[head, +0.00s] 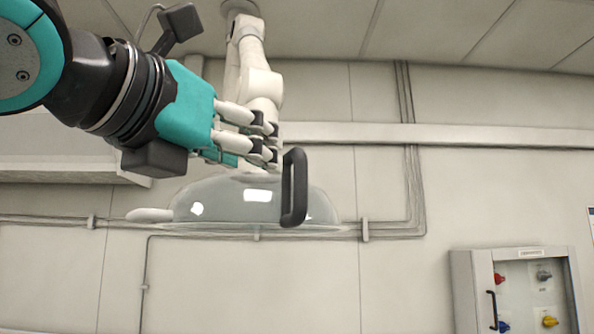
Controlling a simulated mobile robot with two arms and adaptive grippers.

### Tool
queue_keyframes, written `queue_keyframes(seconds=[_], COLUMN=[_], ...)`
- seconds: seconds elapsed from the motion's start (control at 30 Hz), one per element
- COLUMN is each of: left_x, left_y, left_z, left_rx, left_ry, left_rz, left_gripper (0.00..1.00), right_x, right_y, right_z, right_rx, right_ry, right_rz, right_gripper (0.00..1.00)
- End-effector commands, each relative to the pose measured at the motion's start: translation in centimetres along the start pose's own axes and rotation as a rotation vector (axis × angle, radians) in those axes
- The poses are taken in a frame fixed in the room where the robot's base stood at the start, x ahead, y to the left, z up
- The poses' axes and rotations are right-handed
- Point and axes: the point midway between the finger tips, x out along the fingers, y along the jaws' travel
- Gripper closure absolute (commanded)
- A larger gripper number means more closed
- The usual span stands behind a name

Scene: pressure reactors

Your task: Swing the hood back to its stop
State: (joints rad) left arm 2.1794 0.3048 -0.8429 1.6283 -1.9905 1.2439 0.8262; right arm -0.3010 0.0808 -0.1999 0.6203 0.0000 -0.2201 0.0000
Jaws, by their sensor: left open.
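The hood (225,205) is a grey see-through dome with a pale rim, hanging at the centre of the head view from a white jointed arm (262,85) fixed to the ceiling. A dark upright bar handle (294,190) shows in front of the dome's right part. My left gripper (268,146), teal and black with pale fingers, comes in from the upper left. It is open, its fingertips just left of the handle's upper end and above the dome. I see nothing between the fingers. Whether a finger touches the handle I cannot tell. My right gripper is not in view.
A wall cabinet (462,290) with a clear door, a black handle and several coloured knobs is at the lower right. Pipes and a pale rail (480,134) run along the back wall. A pale ledge (60,168) is at the left. The space right of the handle looks clear.

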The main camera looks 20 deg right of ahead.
Motion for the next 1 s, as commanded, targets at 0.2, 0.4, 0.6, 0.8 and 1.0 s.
queue_keyframes(seconds=[0.2, 0.4, 0.6, 0.8, 1.0], left_x=[5.0, 9.3, 12.3, 13.6, 13.7], left_y=[-0.1, -0.1, -0.1, -0.1, -0.1], left_z=[0.5, 0.5, 0.3, 0.1, 0.0], left_rx=[-0.001, -0.002, -0.002, -0.001, -0.001], left_ry=[0.005, 0.004, 0.004, 0.001, 0.001], left_rz=[-0.003, -0.003, -0.003, -0.003, -0.003], left_gripper=[0.56, 0.56, 0.56, 0.56, 0.56], right_x=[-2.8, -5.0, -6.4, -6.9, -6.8], right_y=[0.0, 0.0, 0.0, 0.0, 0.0], right_z=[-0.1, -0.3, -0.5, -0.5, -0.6], right_rx=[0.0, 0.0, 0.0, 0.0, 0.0], right_ry=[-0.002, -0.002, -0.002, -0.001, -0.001], right_rz=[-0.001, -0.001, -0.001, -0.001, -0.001], right_gripper=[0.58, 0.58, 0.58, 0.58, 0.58])
